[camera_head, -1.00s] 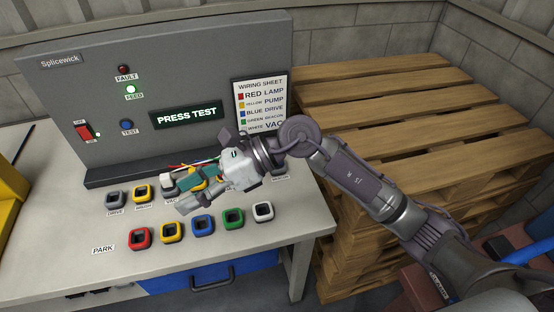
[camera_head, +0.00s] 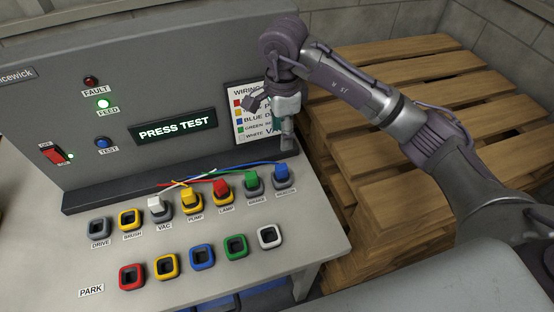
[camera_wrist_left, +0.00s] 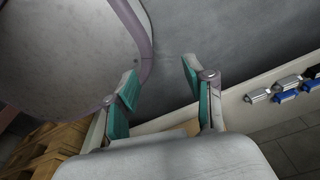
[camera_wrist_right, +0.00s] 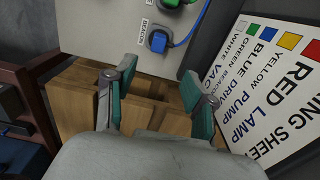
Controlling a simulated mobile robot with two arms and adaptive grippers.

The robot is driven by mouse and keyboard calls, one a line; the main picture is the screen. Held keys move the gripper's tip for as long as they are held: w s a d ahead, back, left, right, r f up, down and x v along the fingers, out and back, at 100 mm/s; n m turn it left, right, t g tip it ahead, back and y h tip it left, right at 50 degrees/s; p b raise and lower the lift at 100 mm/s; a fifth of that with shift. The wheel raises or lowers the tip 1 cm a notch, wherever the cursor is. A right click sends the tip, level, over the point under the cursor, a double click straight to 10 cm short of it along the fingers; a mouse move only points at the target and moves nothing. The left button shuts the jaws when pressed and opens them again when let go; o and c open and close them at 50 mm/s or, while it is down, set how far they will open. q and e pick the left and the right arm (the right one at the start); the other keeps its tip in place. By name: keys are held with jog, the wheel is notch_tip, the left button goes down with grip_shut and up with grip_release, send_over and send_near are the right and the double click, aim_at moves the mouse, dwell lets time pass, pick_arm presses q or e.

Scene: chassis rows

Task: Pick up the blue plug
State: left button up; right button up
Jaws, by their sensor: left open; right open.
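The blue plug (camera_head: 282,173) sits in the socket at the right end of the back row, with a blue wire running left from it. The right wrist view also shows the blue plug (camera_wrist_right: 158,42), beyond the fingertips and apart from them. My right gripper (camera_head: 288,145) points down behind and above the plug, in front of the wiring sheet. It is open and empty, as its spread green-padded fingers (camera_wrist_right: 155,92) show. My left gripper (camera_wrist_left: 160,85) shows only in its own wrist view, open and empty beside a grey surface.
Green (camera_head: 252,180), red (camera_head: 221,188), yellow (camera_head: 191,198) and white (camera_head: 156,204) plugs sit left of the blue one. The front PARK row of coloured sockets (camera_head: 202,256) looks empty. The grey panel (camera_head: 180,80) rises behind. Wooden pallets (camera_head: 400,120) stand right of the table.

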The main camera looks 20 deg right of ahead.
jog(key=p, duration=0.1)
send_over(282, 166)
jog(key=f, duration=0.7)
jog(key=shift+s+a, duration=0.1)
jog(key=shift+s, duration=0.15)
jog(key=shift+f, duration=0.3)
jog(key=f+p, duration=0.2)
jog(key=f, duration=0.2)
jog(key=shift+w, duration=0.2)
jog(key=shift+f, duration=0.6)
pick_arm(q)
jog(key=shift+g, duration=0.3)
jog(key=s+r, duration=0.1)
jog(key=s, duration=0.1)
jog(key=s+r, duration=0.1)
jog(key=r, duration=0.1)
jog(key=shift+s, duration=0.4)
pick_arm(e)
grip_shut()
